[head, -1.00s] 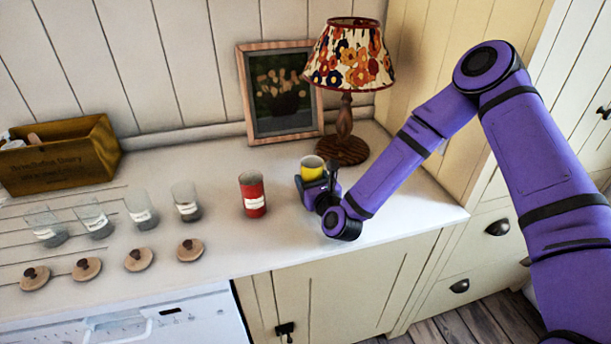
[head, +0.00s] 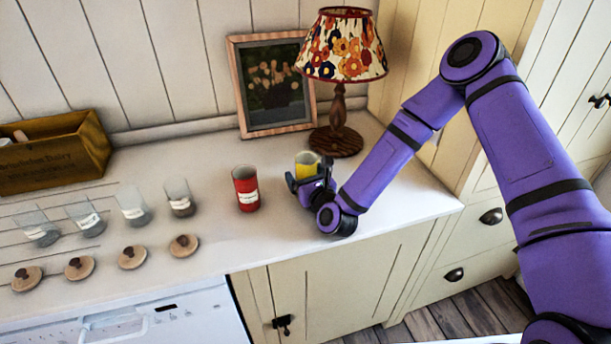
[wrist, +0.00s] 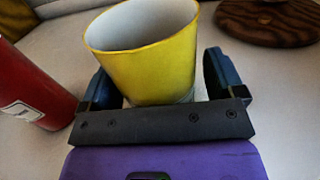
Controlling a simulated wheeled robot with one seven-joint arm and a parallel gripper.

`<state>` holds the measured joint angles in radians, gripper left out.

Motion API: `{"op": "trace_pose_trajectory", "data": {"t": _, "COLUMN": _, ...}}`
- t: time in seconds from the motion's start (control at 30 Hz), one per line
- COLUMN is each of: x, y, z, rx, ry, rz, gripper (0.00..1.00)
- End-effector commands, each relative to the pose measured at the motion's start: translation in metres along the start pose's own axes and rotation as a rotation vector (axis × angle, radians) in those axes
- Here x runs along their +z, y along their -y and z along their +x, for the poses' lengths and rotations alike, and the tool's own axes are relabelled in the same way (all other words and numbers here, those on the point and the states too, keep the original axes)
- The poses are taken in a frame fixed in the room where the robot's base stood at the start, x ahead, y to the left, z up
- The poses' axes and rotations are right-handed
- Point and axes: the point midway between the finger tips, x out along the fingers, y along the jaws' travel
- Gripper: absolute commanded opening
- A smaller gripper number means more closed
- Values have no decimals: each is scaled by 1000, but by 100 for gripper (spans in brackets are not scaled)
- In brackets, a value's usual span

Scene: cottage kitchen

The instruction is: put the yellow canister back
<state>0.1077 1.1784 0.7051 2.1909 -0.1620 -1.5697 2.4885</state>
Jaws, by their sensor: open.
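The yellow canister (head: 306,163) stands upright on the counter, just right of a red canister (head: 246,188) and in front of the lamp. In the wrist view the yellow canister (wrist: 150,60) is open at the top, white inside, and stands between my two fingers. My gripper (wrist: 165,85) is open around it, with a finger on each side; a gap shows on the right. In the head view my gripper (head: 306,184) hides the canister's lower part. The red canister also shows at the left edge of the wrist view (wrist: 30,85).
Several clear jars (head: 132,205) stand in a row at left, with round wooden lids (head: 132,256) before them. A wooden box (head: 60,155) is at far left. A flowered lamp (head: 340,95) and framed picture (head: 235,90) stand behind. Counter (head: 410,195) right of my gripper is clear.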

Motion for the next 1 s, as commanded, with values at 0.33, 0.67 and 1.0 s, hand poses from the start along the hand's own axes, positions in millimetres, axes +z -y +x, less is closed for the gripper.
{"op": "trace_pose_trajectory", "data": {"t": 0.33, "x": -1, "y": 0, "z": -58, "rx": 0, "ry": -5, "rz": 3, "gripper": 88}}
{"op": "trace_pose_trajectory", "data": {"t": 0.67, "x": 0, "y": 0, "z": -110, "rx": 1, "ry": -2, "rz": 1, "gripper": 88}}
{"op": "trace_pose_trajectory", "data": {"t": 1.0, "x": 1, "y": 0, "z": -120, "rx": 0, "ry": 0, "rz": -1, "gripper": 88}}
